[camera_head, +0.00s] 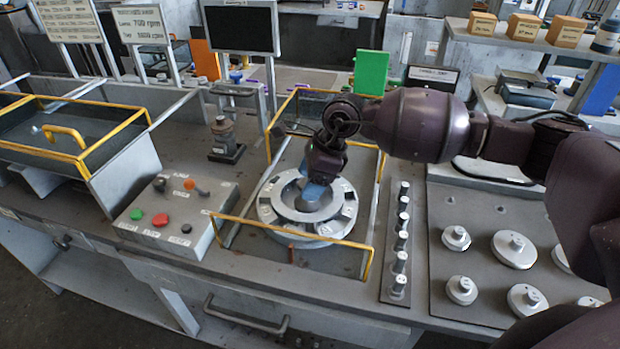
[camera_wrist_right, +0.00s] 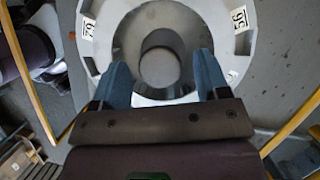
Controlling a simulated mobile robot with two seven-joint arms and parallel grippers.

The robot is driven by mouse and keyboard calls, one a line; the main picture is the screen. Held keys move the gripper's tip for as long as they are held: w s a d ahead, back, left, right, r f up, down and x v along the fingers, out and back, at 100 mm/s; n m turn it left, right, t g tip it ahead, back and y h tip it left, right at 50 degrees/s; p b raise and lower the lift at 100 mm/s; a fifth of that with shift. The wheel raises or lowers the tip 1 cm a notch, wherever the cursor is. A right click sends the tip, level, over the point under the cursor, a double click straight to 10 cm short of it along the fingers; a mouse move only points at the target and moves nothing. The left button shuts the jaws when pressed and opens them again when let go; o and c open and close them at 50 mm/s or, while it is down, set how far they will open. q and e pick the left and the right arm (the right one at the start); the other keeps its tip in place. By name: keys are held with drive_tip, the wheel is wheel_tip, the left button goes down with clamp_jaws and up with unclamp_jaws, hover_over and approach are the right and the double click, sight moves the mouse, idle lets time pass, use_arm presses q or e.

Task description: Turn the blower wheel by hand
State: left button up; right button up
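The blower wheel (camera_head: 272,207) is a round silver-grey part with a raised ring, lying flat inside a yellow-edged frame in the middle of the bench. In the right wrist view the wheel (camera_wrist_right: 107,22) fills the top, with number labels "79" and "56" on its rim and a round grey hub (camera_wrist_right: 160,66) at its centre. My right gripper (camera_head: 312,194) points down into the wheel's middle. In the right wrist view its blue fingers (camera_wrist_right: 162,66) are spread, one to each side of the hub, with gaps visible. The left gripper is not in view.
A yellow-edged guard frame (camera_head: 290,236) surrounds the wheel. A control box (camera_head: 177,216) with green and red buttons stands to the left. A strip of upright pegs (camera_head: 401,234) and a panel of round metal weights (camera_head: 514,249) lie to the right. A green block (camera_head: 371,72) stands behind.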

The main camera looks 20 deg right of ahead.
drive_tip(key=v, duration=1)
drive_tip(key=shift+r, duration=0.4)
drive_tip(key=shift+s+d, duration=0.1)
drive_tip(key=shift+d, duration=0.05)
